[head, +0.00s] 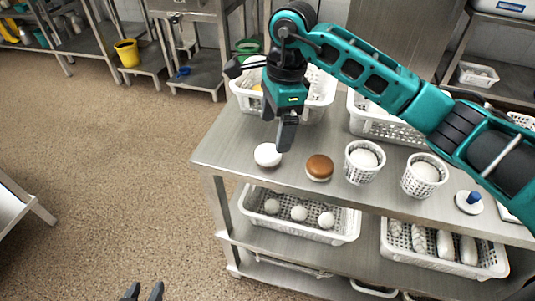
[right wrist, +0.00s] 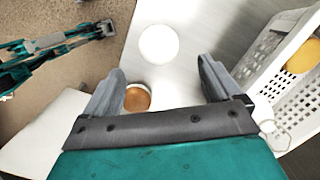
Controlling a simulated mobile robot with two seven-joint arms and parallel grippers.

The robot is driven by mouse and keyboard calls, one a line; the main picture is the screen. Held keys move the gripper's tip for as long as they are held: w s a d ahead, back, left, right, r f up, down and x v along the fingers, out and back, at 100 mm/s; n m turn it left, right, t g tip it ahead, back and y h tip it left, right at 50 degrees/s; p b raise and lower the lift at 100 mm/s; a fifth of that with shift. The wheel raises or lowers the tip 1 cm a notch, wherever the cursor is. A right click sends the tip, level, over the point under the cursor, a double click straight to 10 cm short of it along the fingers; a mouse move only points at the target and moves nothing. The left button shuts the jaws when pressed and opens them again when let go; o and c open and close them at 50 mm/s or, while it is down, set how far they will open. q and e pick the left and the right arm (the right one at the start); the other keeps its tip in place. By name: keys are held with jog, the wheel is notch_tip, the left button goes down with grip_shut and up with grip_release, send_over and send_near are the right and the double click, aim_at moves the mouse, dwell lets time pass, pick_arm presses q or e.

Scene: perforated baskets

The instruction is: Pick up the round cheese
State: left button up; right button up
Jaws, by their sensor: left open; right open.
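Two round pieces lie on the upper steel shelf: a white round cheese (head: 267,155) and a brown-topped round piece (head: 319,167) with a pale underside. My right gripper (head: 286,137) is open and empty, pointing down just behind and above the white cheese. In the right wrist view the white cheese (right wrist: 158,43) shows as a full disc beyond the open fingertips (right wrist: 160,72). The brown piece (right wrist: 138,97) shows there partly hidden by the left finger. My left gripper (head: 142,291) is open and empty at the bottom edge, over the floor.
Two perforated cups (head: 363,174) (head: 420,186) with white contents stand right of the brown piece. White baskets (head: 243,98) (head: 372,127) line the back of the shelf. A blue-knobbed white object (head: 468,205) is at right. Lower baskets (head: 345,237) hold white pieces. The shelf's front left is clear.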

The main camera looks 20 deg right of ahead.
aim_at(268, 151)
jog(key=f, duration=0.2)
jog(key=a+f, duration=0.1)
jog(key=f, duration=0.3)
jog(key=shift+a+f, duration=0.25)
jog(key=shift+f, duration=0.05)
jog(key=c, duration=1.2)
jog(key=shift+r, duration=0.1)
